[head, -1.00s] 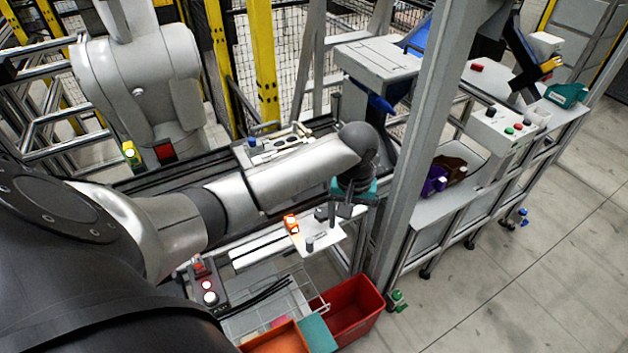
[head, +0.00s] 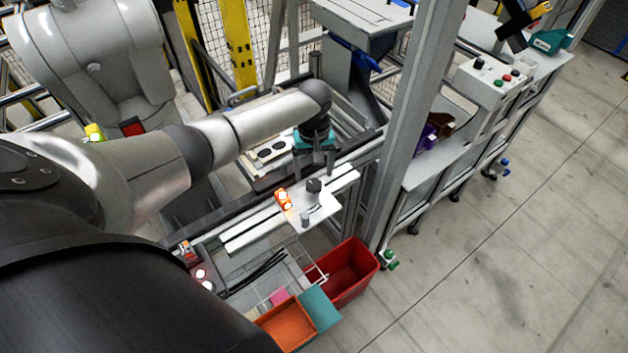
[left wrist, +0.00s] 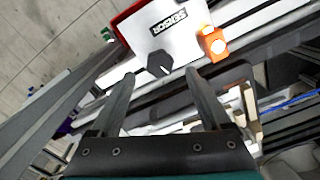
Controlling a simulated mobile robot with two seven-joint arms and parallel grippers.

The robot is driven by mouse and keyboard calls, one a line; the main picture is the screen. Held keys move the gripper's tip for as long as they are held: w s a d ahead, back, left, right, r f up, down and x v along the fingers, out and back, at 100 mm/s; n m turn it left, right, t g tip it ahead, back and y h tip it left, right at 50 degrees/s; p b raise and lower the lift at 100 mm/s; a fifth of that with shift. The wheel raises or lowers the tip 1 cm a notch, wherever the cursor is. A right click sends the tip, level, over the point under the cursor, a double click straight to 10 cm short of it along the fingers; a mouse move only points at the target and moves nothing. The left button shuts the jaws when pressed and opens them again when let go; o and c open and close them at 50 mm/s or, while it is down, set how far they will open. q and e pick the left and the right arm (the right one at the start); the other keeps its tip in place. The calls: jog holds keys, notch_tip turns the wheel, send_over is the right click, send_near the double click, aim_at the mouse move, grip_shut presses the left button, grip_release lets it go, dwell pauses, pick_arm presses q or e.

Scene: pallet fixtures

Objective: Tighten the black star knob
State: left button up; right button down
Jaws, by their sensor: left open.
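The black star knob (head: 314,185) sits on a light sensor plate (head: 322,206). In the left wrist view the knob (left wrist: 158,64) stands on the plate (left wrist: 180,45) beside a "SENSOR" label, near the plate's edge. My left gripper (head: 315,172) points down just above and behind the knob in the head view. In the left wrist view its open fingers (left wrist: 158,76) frame the knob, with a gap on both sides; no contact shows. My right gripper is in neither view.
An orange-lit sensor (head: 283,198) stands on the plate's left side, and a grey cylinder (head: 305,219) near its front. An upright metal post (head: 415,125) rises right of the arm. A red bin (head: 350,276) and an orange bin (head: 286,324) stand below.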

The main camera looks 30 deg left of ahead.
aim_at(314, 184)
pick_arm(q)
jog(key=shift+f+b, duration=0.4)
jog(key=shift+f, duration=1.7)
grip_shut()
